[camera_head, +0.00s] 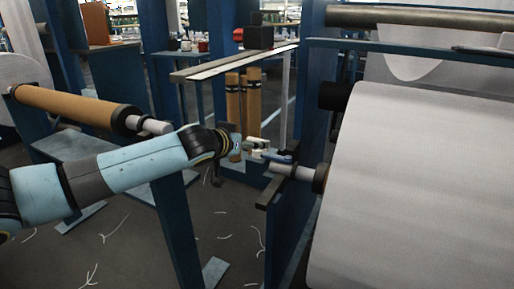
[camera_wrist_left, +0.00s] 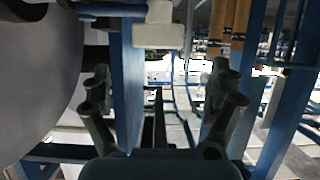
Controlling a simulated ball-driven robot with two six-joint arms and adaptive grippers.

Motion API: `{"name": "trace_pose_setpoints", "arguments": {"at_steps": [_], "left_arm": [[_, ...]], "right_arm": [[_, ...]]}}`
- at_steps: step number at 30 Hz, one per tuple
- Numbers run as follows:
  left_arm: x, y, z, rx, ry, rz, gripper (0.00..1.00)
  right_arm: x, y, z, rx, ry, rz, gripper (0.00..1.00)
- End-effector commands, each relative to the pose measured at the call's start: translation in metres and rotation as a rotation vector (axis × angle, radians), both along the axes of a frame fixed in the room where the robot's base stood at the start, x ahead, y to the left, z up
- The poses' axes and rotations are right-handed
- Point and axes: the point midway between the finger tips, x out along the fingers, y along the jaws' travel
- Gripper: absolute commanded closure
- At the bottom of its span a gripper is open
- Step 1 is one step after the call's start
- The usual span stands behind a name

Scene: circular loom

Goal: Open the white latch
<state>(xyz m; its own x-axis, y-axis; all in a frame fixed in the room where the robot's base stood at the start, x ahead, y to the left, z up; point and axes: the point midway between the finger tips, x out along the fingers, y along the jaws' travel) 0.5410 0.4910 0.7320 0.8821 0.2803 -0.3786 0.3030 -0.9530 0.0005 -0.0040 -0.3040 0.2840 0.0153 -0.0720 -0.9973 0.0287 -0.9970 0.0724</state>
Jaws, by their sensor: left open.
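The white latch (camera_wrist_left: 158,36) shows in the left wrist view as a pale block at the top centre, beside a blue post. In the head view a small whitish piece that looks like the latch (camera_head: 257,143) sits by the end of the roll shaft, partly covered by my gripper. My left gripper (camera_head: 254,152) is close to it at the end of my light blue arm. In the left wrist view the left gripper's two fingers (camera_wrist_left: 160,100) are spread wide with nothing between them. Whether a finger touches the latch I cannot tell. My right gripper is not in view.
A large white fabric roll (camera_head: 420,190) fills the right, its grey shaft (camera_head: 292,172) resting on the blue frame (camera_head: 285,220). A brown roll (camera_head: 75,105) lies above my left arm. Brown cylinders (camera_head: 253,100) stand behind the gripper. Thread scraps litter the dark floor.

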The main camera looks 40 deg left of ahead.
Motion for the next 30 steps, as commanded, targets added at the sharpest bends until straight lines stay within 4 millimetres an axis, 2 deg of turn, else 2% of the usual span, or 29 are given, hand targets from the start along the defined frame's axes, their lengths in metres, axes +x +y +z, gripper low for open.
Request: {"name": "trace_pose_setpoints", "arguments": {"at_steps": [1, 6, 12, 17, 24, 30], "left_arm": [[0.01, 0.003, -0.008, -0.004, 0.0, 0.003, 0.08], [0.04, 0.013, -0.023, -0.002, 0.002, 0.002, 0.08], [0.064, 0.02, -0.033, -0.002, 0.004, 0.0, 0.08], [0.072, 0.022, -0.034, -0.002, 0.004, -0.001, 0.08], [0.072, 0.022, -0.034, -0.001, 0.003, -0.001, 0.08], [0.072, 0.022, -0.034, -0.002, 0.004, -0.001, 0.34]], "right_arm": [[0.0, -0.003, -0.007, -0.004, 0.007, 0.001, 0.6], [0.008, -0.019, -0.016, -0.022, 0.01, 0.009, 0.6], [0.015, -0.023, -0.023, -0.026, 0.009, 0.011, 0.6], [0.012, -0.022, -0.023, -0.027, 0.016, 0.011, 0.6], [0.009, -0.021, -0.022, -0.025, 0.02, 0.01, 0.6], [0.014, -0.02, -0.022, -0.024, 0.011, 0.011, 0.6]]}}
